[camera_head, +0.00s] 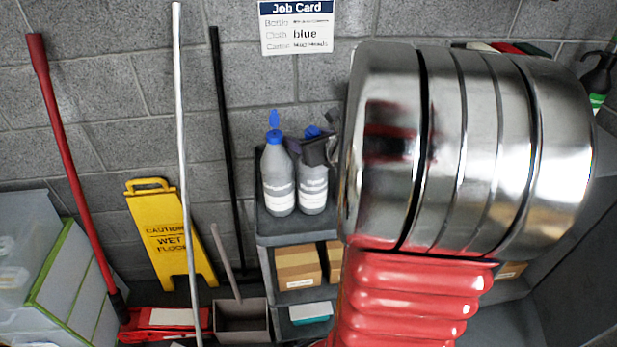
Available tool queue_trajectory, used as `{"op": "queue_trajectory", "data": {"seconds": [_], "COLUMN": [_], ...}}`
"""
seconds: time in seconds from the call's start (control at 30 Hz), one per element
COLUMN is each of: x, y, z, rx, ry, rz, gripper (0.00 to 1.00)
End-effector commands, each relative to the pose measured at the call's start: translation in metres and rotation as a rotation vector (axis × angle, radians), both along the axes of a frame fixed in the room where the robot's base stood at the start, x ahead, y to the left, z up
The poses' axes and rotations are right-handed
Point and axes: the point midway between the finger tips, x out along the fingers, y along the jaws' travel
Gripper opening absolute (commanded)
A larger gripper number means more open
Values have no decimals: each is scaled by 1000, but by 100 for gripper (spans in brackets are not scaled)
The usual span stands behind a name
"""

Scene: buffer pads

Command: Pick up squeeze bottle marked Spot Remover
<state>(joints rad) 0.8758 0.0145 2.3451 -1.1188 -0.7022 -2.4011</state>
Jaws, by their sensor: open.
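Two grey squeeze bottles with blue caps and white labels stand upright side by side on the top shelf of a grey rack. The left bottle (278,180) is in clear view. The right bottle (313,188) is partly covered at its top by my gripper (312,147). The label print is too small to read, so I cannot tell which one is Spot Remover. My gripper is dark, open, and at the neck of the right bottle. I cannot tell whether it touches the bottle. My own arm hides the rest of the gripper and the shelf's right part.
Cardboard boxes (298,267) sit on the shelf (284,231) below. A yellow wet-floor sign (165,228), several long handles and a dustpan (241,318) stand left. A Job Card (296,27) hangs on the wall. A dark spray bottle (598,80) is at far right.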

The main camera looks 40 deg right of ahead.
Motion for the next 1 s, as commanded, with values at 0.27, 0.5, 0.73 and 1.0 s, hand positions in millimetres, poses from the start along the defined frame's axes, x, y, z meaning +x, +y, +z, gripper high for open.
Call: {"op": "queue_trajectory", "data": {"seconds": [0.27, 0.5, 0.73, 1.0], "x": [0, 0, 0, 0], "y": [0, 0, 0, 0], "z": [0, 0, 0, 0], "rx": [0, 0, 0, 1], "ry": [0, 0, 0, 1], "rz": [0, 0, 0, 1], "gripper": [56, 44, 27, 8]}}
